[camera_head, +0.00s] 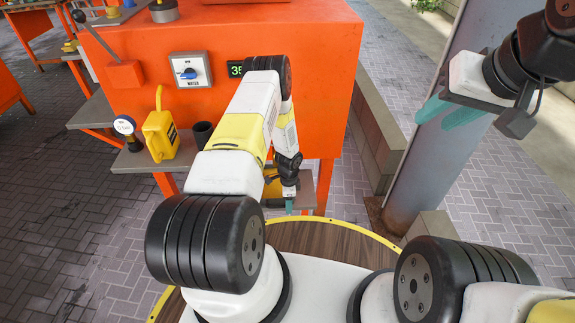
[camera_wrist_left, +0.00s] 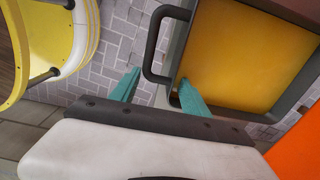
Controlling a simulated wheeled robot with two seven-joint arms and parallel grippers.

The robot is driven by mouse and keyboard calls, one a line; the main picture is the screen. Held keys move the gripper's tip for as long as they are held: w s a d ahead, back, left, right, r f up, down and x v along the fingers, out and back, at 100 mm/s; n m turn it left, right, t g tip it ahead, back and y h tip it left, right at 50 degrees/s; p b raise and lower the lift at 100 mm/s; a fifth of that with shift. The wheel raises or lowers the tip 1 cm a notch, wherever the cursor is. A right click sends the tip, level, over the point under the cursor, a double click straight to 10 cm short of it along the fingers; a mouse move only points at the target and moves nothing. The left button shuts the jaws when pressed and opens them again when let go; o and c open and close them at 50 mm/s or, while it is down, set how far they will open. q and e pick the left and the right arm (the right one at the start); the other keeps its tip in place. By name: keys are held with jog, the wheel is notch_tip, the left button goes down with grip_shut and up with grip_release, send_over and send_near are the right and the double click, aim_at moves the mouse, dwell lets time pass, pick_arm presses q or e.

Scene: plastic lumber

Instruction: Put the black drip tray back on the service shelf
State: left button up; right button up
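A dark-rimmed, tray-like thing with a yellow inner face (camera_wrist_left: 245,52) fills the upper right of the left wrist view. I cannot tell for sure that it is the black drip tray. Its dark loop handle (camera_wrist_left: 150,45) points toward the left. My left gripper (camera_wrist_left: 158,82) is open, its teal fingers apart on either side of the handle's lower part; contact is unclear. In the head view my left gripper (camera_head: 289,206) is low by the orange machine, mostly hidden by its arm. My right gripper (camera_head: 436,122) is open and empty at the upper right.
The orange machine (camera_head: 325,80) carries a blue-and-white dial (camera_head: 190,71). A grey side shelf (camera_head: 140,161) holds a yellow can (camera_head: 160,130), a dark cup (camera_head: 203,133) and a gauge (camera_head: 125,126). A grey post (camera_head: 425,140) stands at the right. A low grey shelf (camera_head: 305,192) is near my left gripper.

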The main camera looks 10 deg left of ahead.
pick_arm(q)
grip_shut()
jog(key=shift+r, duration=0.3)
jog(key=s+d, duration=0.2)
jog(key=s, duration=0.6)
jog(key=s+d, duration=0.2)
jog(key=s, duration=0.6)
jog(key=shift+s+d, duration=0.2)
jog(key=shift+d, duration=0.15)
dwell(1.0)
jog(key=shift+r, duration=1.95)
